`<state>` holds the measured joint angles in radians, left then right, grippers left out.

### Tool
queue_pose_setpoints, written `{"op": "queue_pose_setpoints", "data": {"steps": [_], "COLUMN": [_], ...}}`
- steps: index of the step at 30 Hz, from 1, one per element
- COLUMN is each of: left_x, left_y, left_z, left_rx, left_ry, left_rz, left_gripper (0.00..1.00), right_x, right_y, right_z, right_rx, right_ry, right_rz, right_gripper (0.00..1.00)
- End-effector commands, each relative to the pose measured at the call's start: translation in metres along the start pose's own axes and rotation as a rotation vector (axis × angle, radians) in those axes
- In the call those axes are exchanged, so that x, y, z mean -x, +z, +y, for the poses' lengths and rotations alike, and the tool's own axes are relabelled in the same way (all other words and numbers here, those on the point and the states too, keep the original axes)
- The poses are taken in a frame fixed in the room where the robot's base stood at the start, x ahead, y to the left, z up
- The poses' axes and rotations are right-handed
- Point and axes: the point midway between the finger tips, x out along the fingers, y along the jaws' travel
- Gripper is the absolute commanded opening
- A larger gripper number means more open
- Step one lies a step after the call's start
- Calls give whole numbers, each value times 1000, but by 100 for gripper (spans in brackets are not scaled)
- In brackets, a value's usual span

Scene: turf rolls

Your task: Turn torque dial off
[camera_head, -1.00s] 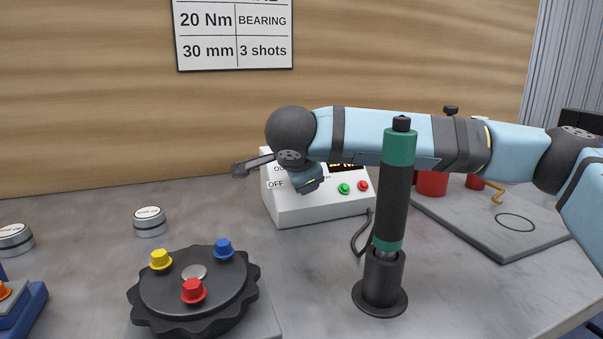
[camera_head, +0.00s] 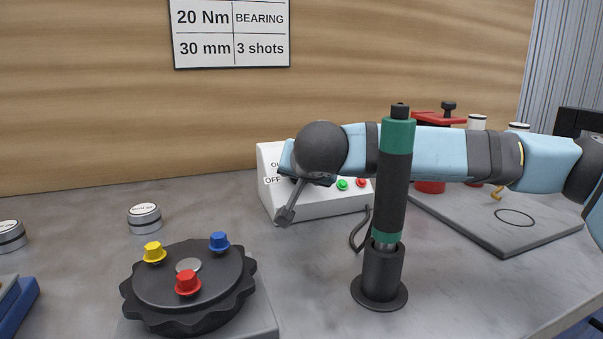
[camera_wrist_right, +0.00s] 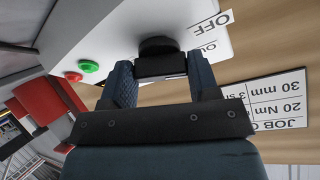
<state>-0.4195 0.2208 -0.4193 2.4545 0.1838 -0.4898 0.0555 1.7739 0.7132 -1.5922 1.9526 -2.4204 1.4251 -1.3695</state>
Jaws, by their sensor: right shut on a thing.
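The white control box (camera_head: 318,207) stands at the back of the bench, with an "OFF" label (camera_head: 272,181) on its left, partly covered by my right wrist. In the right wrist view the black dial (camera_wrist_right: 158,46) sits on the box's white face, and "OFF" (camera_wrist_right: 209,22) shows upside down beside it. My right gripper (camera_wrist_right: 161,72) is shut on the dial's bar-shaped handle, one finger on each side. In the head view the dial and fingertips are hidden behind my wrist. My left gripper is not in view.
A green button (camera_head: 342,184) and a red button (camera_head: 361,183) lie right of the dial. A green-and-black upright tool (camera_head: 385,200) in a holder stands before my right arm. A black turntable with coloured knobs (camera_head: 188,285) is at the front left.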

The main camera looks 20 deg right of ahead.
Motion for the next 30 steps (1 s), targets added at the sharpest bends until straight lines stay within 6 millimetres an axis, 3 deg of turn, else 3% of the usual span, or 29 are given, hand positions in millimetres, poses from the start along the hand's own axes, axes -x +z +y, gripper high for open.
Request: {"op": "queue_pose_setpoints", "data": {"steps": [15, 30], "left_x": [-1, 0], "left_y": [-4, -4], "left_z": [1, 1], "left_rx": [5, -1], "left_ry": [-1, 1], "left_rz": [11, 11], "left_gripper": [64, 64], "right_x": [0, 0], "right_y": [-1, -1], "right_z": [4, 4], "right_rx": [351, 436], "right_ry": [-124, -155], "right_rz": [-1, 0], "right_gripper": [32, 32]}}
